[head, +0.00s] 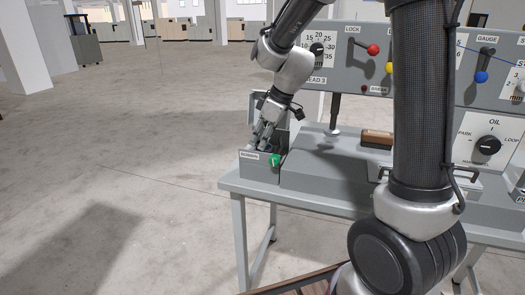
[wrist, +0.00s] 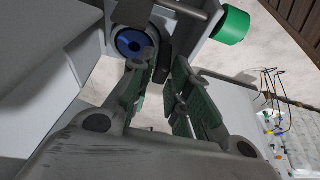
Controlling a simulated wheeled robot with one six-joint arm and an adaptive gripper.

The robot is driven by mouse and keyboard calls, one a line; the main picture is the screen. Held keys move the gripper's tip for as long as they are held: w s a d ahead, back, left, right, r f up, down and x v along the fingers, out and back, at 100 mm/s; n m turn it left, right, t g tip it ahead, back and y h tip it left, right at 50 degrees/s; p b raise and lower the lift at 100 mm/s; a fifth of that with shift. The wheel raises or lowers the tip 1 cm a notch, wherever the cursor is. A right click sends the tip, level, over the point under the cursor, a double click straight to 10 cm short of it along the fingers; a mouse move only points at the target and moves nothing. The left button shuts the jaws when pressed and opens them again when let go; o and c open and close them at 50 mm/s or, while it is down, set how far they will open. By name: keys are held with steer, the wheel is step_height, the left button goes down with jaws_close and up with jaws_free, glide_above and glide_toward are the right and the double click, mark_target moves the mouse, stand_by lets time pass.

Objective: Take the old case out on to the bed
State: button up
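A round case with a blue centre and a metal rim (wrist: 130,42) sits in the grey bobbin housing in the wrist view. My gripper (wrist: 165,62) points at it, its green-padded fingers apart with a narrow gap. The left fingertip overlaps the case's lower right edge in the picture; I cannot tell whether they touch. In the head view my gripper (head: 266,134) is at the small labelled box (head: 258,173), and the case is hidden there. A green knob (head: 275,160) is on the box; it also shows in the wrist view (wrist: 233,25). The grey bed (head: 318,178) lies right of the box.
A wood-topped block (head: 377,138) lies on the bed. A vertical post with a foot (head: 333,120) stands behind my gripper's right side. A control panel with levers and dials (head: 345,55) rises behind. In the wrist view, a wire stand (wrist: 272,90) is at right.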

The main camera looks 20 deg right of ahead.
jaws_close()
step_height(320, 180, up, 10)
stand_by(0.4)
